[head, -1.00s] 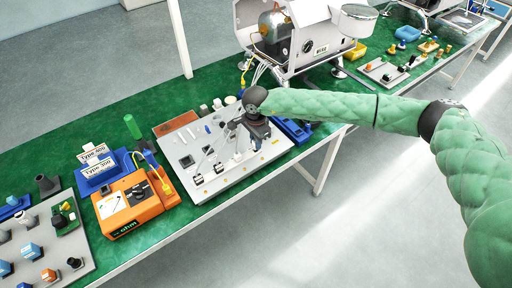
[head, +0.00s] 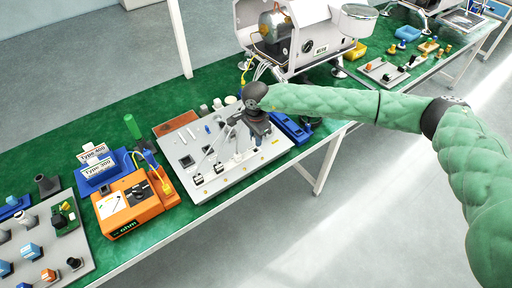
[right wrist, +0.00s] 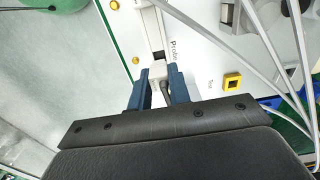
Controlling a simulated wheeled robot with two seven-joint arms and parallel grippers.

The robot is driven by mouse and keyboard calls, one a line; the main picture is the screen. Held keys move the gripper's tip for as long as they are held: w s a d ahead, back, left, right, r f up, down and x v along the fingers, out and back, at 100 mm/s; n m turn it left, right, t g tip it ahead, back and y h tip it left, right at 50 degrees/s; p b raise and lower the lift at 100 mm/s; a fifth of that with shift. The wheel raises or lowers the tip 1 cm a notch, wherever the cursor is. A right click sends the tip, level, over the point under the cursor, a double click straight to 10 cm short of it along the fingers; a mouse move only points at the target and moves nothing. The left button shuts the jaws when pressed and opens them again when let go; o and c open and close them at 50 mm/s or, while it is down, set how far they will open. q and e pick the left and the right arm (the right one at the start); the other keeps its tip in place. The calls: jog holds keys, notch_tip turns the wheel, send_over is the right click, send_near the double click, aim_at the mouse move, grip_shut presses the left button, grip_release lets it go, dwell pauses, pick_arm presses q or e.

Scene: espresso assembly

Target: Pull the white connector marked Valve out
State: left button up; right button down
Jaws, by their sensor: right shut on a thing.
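My right gripper (head: 257,128) is over the right part of the grey board (head: 205,178) on the green table. In the right wrist view its two blue fingers (right wrist: 159,72) are shut on a small white connector (right wrist: 157,88), which mostly hides between them. A dark grey piece shows beside it. I cannot read any Valve mark on it. The word Probe is printed on the white surface just beyond the fingertips. I cannot tell whether the connector is still seated. My left gripper is not in view.
Thin pale cables (right wrist: 276,60) cross the right of the wrist view. A yellow square part (right wrist: 232,82) sits nearby. An orange ohm meter (head: 135,205) stands left of the board, and a blue holder (head: 291,128) to its right. The espresso machine (head: 300,45) stands behind.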

jog(key=shift+r, duration=0.2)
dwell(0.3)
jog(key=shift+r, duration=0.15)
jog(key=shift+r+b, duration=0.5)
jog(key=shift+r, duration=0.85)
